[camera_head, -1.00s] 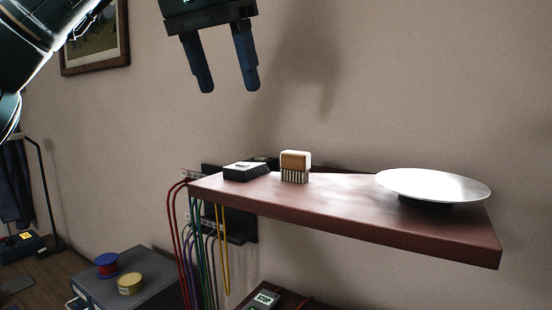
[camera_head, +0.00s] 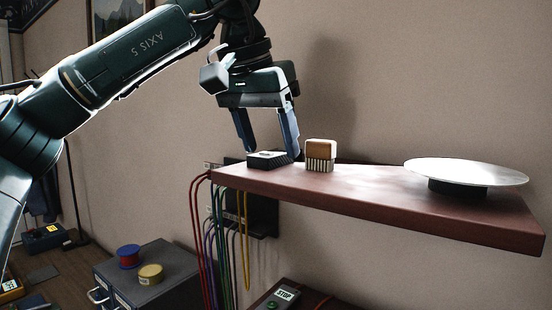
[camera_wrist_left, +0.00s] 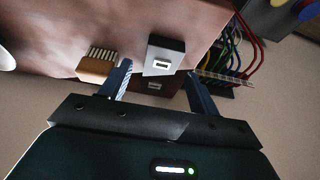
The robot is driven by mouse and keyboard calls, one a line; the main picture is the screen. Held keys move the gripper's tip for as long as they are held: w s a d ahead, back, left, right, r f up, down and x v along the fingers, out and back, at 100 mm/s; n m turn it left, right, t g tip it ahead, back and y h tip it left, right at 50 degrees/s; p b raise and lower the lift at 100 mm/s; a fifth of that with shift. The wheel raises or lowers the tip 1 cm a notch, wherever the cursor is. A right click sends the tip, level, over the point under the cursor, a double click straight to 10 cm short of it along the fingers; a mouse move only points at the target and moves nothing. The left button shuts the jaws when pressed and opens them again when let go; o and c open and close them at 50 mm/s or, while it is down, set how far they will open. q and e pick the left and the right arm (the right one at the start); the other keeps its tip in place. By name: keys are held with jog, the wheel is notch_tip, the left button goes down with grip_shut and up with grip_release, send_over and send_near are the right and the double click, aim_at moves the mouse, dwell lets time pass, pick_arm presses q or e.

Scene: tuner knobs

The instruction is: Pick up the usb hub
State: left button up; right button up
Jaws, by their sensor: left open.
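The front dark box (camera_head: 268,160) has a pale label and also shows in the left wrist view (camera_wrist_left: 166,48). My left gripper (camera_head: 268,153) is open and empty, pointing down at the left end of the shelf.
A tan block with a striped base (camera_head: 320,156) stands close to the right finger. A round silver disc (camera_head: 466,171) on a dark base is at the right of the red-brown shelf (camera_head: 400,206). Coloured cables (camera_head: 215,240) hang below the left end. The shelf's middle is clear.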

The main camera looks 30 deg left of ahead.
pick_arm(q)
jog(key=shift+w+d+f, duration=0.1)
jog(key=shift+w+f, duration=0.1)
jog(key=shift+f, duration=0.3)
jog(key=c, duration=1.1)
